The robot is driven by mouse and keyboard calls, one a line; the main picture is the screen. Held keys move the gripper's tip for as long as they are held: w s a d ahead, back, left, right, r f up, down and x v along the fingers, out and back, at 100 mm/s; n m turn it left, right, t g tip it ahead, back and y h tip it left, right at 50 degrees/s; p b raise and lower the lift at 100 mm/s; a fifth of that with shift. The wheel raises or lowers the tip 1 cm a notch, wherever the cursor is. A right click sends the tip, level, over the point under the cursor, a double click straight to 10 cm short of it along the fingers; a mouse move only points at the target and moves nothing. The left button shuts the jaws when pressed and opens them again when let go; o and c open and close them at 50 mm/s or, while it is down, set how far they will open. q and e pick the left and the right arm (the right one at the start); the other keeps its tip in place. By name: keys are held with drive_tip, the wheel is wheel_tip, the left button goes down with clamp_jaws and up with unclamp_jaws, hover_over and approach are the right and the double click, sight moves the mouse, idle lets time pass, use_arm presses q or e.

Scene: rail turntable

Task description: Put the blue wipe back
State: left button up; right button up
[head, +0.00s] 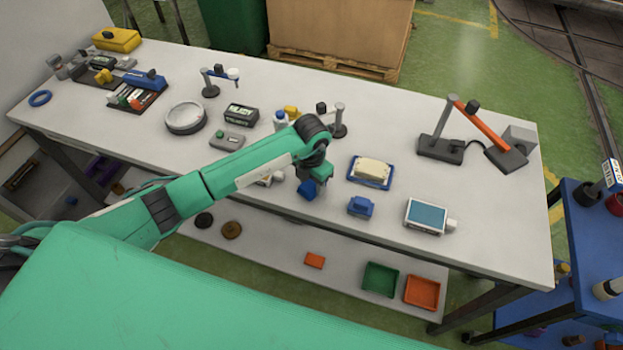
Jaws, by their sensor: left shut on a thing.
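My left arm reaches in from the left over the grey workbench (470,205). Its gripper (311,180) points down and is shut on a crumpled blue thing, which looks like the blue wipe (307,190), at or just above the bench top; I cannot tell whether it touches. To the right, a small blue block-like object (361,207) sits near the front edge. Behind it, a pale folded stack (371,170) lies on a blue tray (353,180). My gripper and forearm hide part of the bench. My right gripper is not in view.
A blue-screened box (426,216) stands near the front edge, with an orange-armed stand (480,130) behind. Left of my gripper are a round dish (185,117), a dark display box (241,112) and bottles. Green (380,279) and orange (421,292) bins lie on the lower shelf.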

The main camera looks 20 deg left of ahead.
sight(312, 184)
use_arm(q)
drive_tip(key=shift+f, duration=0.15)
drive_tip(key=o, duration=0.9)
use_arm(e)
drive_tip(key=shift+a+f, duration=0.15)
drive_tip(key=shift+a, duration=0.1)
use_arm(q)
wheel_tip(312, 184, up, 12)
drive_tip(key=b, duration=0.4)
drive_tip(key=shift+r, duration=0.25)
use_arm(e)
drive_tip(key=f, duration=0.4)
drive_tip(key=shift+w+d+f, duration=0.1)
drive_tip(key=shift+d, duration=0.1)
